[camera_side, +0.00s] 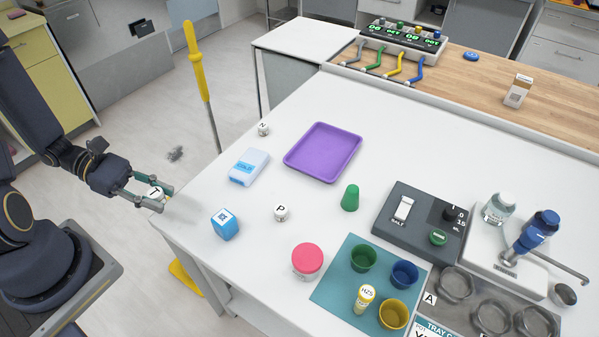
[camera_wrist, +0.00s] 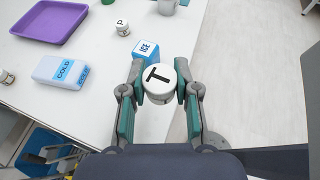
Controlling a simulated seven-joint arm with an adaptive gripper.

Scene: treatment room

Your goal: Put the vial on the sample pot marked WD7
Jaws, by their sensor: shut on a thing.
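My gripper (camera_side: 160,196) is shut on a small white round piece marked T (camera_side: 154,193), held just off the table's left edge. In the wrist view the T piece (camera_wrist: 159,84) sits between both fingers of my gripper (camera_wrist: 159,74). I cannot read WD7 anywhere.
White pieces marked P (camera_side: 281,213) and N (camera_side: 263,129), a blue ICE box (camera_side: 225,225), a COLD pack (camera_side: 249,167), a purple tray (camera_side: 322,152) and a green cone (camera_side: 350,198) stand on the table.

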